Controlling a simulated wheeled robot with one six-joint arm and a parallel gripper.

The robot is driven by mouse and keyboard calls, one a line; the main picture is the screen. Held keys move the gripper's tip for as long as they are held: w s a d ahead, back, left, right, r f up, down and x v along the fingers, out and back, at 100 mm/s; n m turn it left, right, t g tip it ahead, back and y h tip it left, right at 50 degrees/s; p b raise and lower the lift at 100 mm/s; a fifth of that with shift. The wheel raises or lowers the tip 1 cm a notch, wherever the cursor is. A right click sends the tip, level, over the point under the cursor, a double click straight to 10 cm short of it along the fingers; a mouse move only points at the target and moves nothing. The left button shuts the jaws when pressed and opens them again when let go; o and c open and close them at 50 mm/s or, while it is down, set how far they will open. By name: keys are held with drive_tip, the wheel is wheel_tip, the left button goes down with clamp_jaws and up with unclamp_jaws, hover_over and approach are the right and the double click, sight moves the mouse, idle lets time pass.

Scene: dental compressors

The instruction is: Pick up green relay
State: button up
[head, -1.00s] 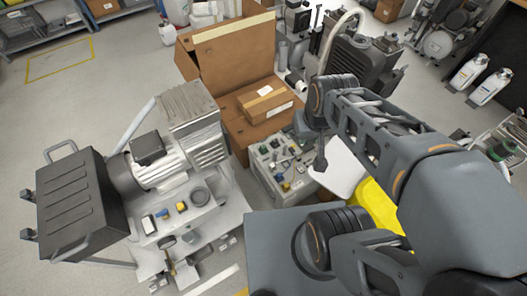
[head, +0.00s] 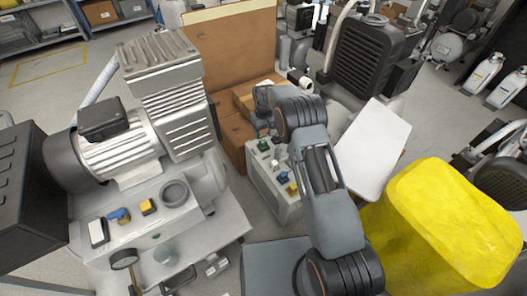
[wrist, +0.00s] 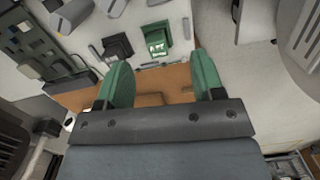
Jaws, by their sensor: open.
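The green relay (wrist: 156,42) sits on a light panel in the wrist view, beside a black relay-like block (wrist: 117,47). My gripper (wrist: 162,62) is open and empty, with green fingers spread apart.
A large compressor (head: 122,140) stands left of the box. An open cardboard box (head: 232,45) is behind it.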

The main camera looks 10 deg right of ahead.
sight(263, 141)
drive_tip(key=w+r, duration=0.3)
drive_tip(key=shift+n+t, duration=0.4)
wheel_tip(263, 141, down, 8)
drive_tip(key=b, duration=0.2)
drive_tip(key=shift+a+f+b, duration=0.1)
drive_tip(key=shift+a+b, duration=0.05)
drive_tip(key=shift+b, duration=0.2)
drive_tip(key=shift+w+f+b, duration=0.1)
drive_tip(key=shift+f+b, duration=1.3)
drive_tip(key=shift+f, duration=1.3)
drive_tip(key=shift+c, duration=0.2)
drive_tip(key=shift+r, duration=0.1)
drive_tip(key=c, duration=1)
drive_tip(key=shift+o, duration=0.2)
